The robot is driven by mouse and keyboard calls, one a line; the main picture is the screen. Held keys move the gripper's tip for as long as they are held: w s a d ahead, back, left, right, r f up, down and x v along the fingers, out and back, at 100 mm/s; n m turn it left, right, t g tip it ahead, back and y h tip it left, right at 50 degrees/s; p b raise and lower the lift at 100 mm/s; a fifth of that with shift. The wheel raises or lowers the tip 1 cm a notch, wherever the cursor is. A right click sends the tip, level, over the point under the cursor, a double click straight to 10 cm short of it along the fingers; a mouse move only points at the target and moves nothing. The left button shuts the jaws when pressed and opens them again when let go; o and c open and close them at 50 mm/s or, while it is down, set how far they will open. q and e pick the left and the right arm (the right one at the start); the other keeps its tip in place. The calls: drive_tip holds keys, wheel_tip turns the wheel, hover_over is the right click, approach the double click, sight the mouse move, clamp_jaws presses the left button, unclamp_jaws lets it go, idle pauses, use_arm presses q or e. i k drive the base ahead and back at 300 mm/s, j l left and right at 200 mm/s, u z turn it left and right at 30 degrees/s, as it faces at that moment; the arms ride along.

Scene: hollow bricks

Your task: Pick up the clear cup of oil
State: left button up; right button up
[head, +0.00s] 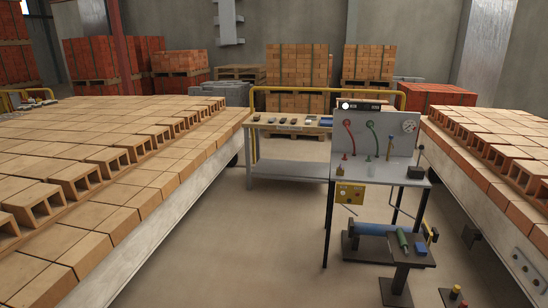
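No clear cup of oil can be made out for certain. A metal test bench (350,178) with an upright grey panel (365,135) stands right of the middle. Several small items stand on its top, among them a small pale container (371,170) that could be a cup, but it is too small to tell what it holds. Neither of my grippers shows in the head view.
Brick-covered conveyors (192,192) flank the bench on left and right. A low stand with a blue cylinder (372,229) is in front of it. A side table (262,168) with small items stands behind left. The floor (240,250) between is clear.

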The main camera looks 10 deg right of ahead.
sight(370, 170)
drive_tip(key=i+l+z, duration=0.15)
drive_tip(key=i+z, duration=0.25)
drive_tip(key=i, duration=0.25)
drive_tip(key=i+z, duration=0.35)
drive_tip(key=i, duration=0.25)
drive_tip(key=i+j+z, duration=0.4)
drive_tip(key=i, duration=0.2)
drive_tip(key=i+l+z, duration=0.35)
drive_tip(key=i, duration=0.35)
drive_tip(key=i+l+z, duration=0.2)
drive_tip(key=i, duration=0.15)
drive_tip(key=i+l, duration=0.45)
drive_tip(key=l+z, duration=0.05)
drive_tip(key=l, duration=0.05)
